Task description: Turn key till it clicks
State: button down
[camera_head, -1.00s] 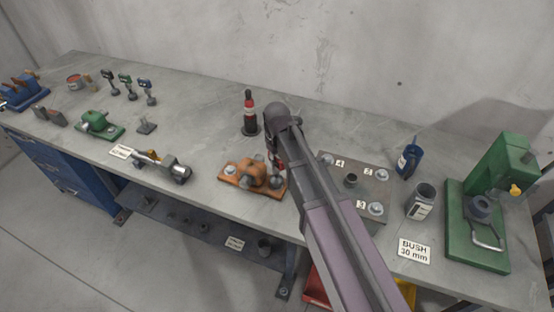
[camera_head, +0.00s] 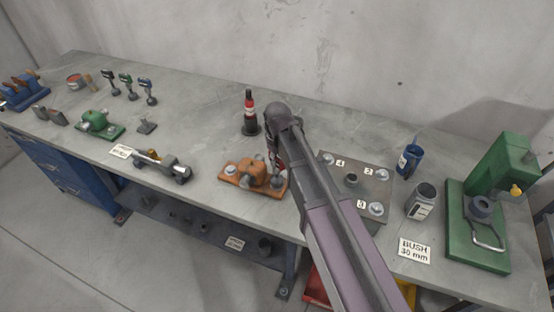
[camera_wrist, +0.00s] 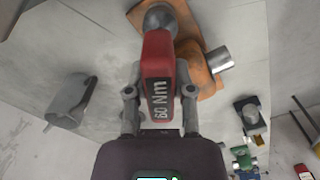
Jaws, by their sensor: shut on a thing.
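The red key marked "60 Nm" (camera_wrist: 160,82) fills the middle of the wrist view. My gripper (camera_wrist: 160,100) is shut on its handle, a finger on each side. The key's round grey head (camera_wrist: 160,18) lies over one end of the orange fixture (camera_wrist: 205,75). Whether it is fully seated on a bolt there is hidden. In the head view my gripper (camera_head: 275,160) points down at the right end of the orange fixture (camera_head: 250,174), and my arm covers part of the key. A bolt (camera_head: 230,169) shows at the fixture's left end.
A grey plate with numbered bolts (camera_head: 345,190) is to the right, with a green press (camera_head: 480,230) beyond. A grey and brass device (camera_head: 165,167) lies to the left.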

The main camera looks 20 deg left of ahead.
jog(key=shift+f+b, duration=0.7)
jog(key=shift+f, duration=0.05)
dwell(0.7)
jog(key=c, duration=1.2)
grip_release()
grip_shut()
